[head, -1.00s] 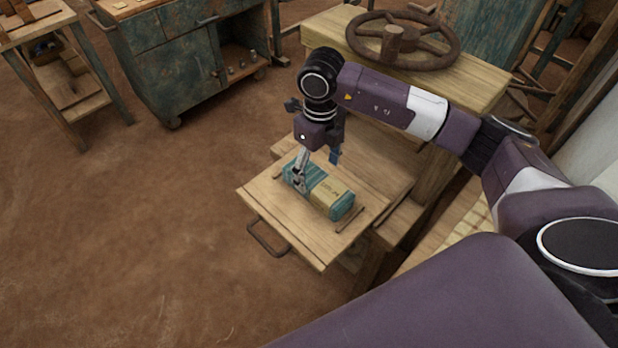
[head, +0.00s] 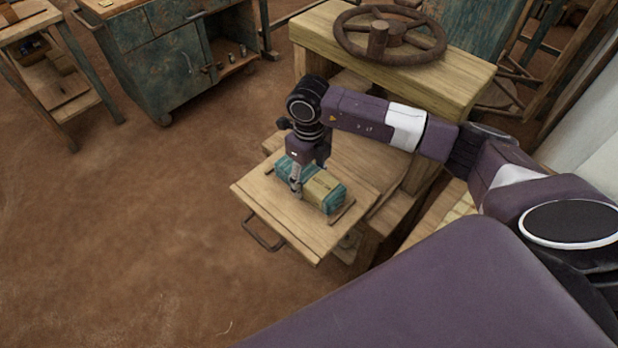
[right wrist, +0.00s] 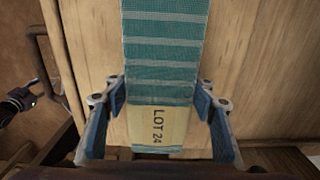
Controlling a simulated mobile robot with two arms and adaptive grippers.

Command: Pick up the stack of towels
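The stack of towels (head: 330,187) is teal with pale stripes, with a tan band around it. It lies on a small wooden board (head: 268,208). In the right wrist view the stack (right wrist: 163,55) runs down the middle, and its band (right wrist: 172,125) reads "LOT 24". My right gripper (right wrist: 161,98) is open and lowered over the stack, one blue-padded finger along each long side. The tips are close to the sides; contact is not clear. In the head view the near finger shows in front of the stack and the far one is hidden.
The board has a metal handle (head: 262,236) on its front edge. A worn teal cabinet (head: 170,65) and a wooden shelf unit (head: 62,85) stand left. The brown floor at left is clear.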

